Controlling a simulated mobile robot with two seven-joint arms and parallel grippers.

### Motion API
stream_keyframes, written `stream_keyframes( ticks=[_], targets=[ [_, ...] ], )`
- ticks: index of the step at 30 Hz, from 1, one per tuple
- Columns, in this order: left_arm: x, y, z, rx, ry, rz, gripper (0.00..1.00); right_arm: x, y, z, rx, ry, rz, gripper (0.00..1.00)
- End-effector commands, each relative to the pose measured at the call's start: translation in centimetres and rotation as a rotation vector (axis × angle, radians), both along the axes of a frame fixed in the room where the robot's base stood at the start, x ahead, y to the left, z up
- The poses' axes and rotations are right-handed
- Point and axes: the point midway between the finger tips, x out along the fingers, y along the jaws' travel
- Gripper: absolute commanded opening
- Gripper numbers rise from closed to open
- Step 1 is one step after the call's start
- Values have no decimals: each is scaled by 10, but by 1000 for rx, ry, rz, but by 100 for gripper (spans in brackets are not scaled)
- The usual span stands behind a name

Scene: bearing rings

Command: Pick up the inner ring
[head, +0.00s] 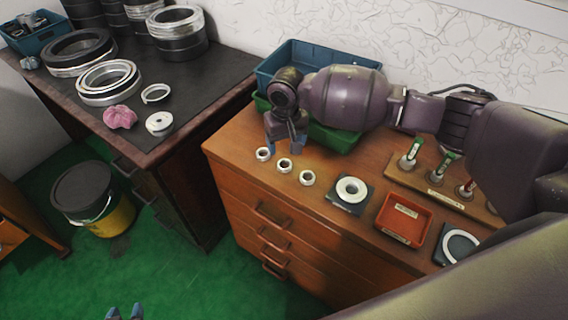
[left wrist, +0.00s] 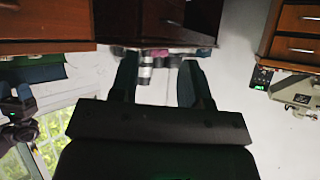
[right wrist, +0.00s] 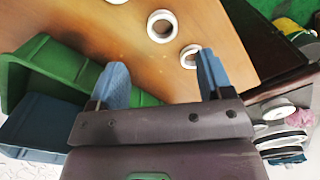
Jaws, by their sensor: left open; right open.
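Three small white rings lie in a row on the wooden cabinet top: a left ring (head: 263,148), a middle ring (head: 284,159) and a right ring (head: 307,172). A larger white ring (head: 341,188) lies on a dark square pad, and another ring (head: 447,245) lies on a pad at the right. I cannot tell which is the inner ring. My right gripper (head: 285,148) is open and empty, above the cabinet just behind the small rings. Its wrist view shows white rings (right wrist: 151,27) beyond the fingers (right wrist: 162,80). My left gripper (head: 125,313) is open and empty over the green floor; its fingers (left wrist: 158,82) are apart.
Green (head: 335,139) and blue (head: 268,66) bins stand behind my right gripper. A red tray (head: 386,222) and a wooden rack (head: 435,190) with upright tools stand at the right. The dark table (head: 205,82) at left holds large bearing rings and a pink cloth (head: 120,117).

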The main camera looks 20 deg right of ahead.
Motion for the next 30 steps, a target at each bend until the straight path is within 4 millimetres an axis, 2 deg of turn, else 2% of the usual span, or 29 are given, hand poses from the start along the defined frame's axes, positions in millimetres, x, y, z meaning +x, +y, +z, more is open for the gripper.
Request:
stream_keyframes(
  ticks=[3, 11, 21, 29, 30],
  targets=[
    [-4, 0, -7, 0, 12, 2, 43, 0, 0, -21, -1, 2, 0, 73],
    [-11, 1, -13, 0, 26, 5, 43, 0, 1, -36, 0, -1, 1, 73],
    [-13, 1, -24, 0, 36, 4, 43, 1, 3, -79, 0, 0, 1, 73],
    [-9, 0, -22, -1, 29, 3, 43, 1, 3, -81, 1, -2, 1, 73],
    [-9, 0, -22, 0, 28, 2, 43, 1, 3, -81, 1, -2, 1, 69]
  ],
)
